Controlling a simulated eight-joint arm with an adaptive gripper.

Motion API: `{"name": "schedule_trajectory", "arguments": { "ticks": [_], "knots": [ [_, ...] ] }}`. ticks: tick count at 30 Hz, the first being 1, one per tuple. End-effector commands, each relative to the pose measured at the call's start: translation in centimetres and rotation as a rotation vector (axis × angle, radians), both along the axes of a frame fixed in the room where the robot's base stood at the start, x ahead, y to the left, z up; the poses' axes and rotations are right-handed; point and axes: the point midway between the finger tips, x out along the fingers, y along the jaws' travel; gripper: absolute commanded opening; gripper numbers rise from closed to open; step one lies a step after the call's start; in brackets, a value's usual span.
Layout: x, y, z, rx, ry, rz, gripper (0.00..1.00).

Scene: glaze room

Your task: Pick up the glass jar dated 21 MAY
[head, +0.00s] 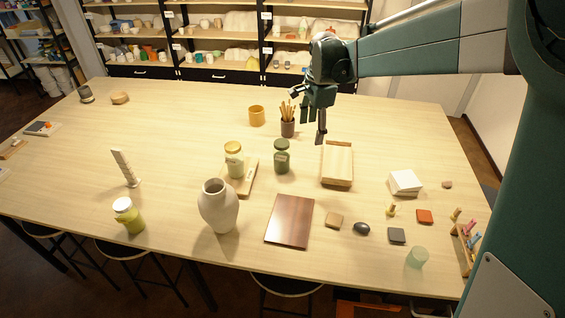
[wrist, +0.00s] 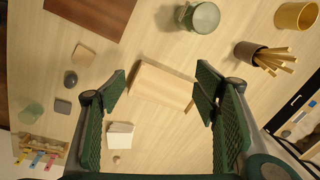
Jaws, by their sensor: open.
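Three jars stand on the table in the head view, and I cannot read a date on any of them. A pale green jar with a golden lid (head: 234,163) stands on a small wooden board. A dark green glass jar (head: 282,158) stands just right of it and also shows at the top of the wrist view (wrist: 203,17). A yellow-green jar with a white lid (head: 131,219) stands at the front left. My gripper (head: 313,120) is open and empty above the table, right of the pen cup. In the wrist view its fingers (wrist: 161,92) are spread, with a wooden block below.
The wooden block (head: 337,164) lies right of the dark green jar. A pen cup (head: 288,128) and yellow cup (head: 257,116) stand behind the jars. A pale vase (head: 218,207) and brown board (head: 290,221) are in front. The table's back left is mostly clear.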

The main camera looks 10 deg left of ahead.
Motion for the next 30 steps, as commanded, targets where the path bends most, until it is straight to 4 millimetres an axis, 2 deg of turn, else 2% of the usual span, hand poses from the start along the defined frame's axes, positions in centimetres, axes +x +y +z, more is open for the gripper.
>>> {"name": "schedule_trajectory", "arguments": {
  "ticks": [6, 18, 24, 30],
  "knots": [
    [2.5, 3.3, -3.0, 0.001, 0.042, -0.089, 0.61],
    [6.0, 9.3, -9.1, -0.008, 0.112, -0.256, 0.61],
    [7.0, 11.5, -11.7, -0.016, 0.137, -0.321, 0.61],
    [7.4, 12.5, -13.0, -0.02, 0.148, -0.354, 0.61]
  ]
}}
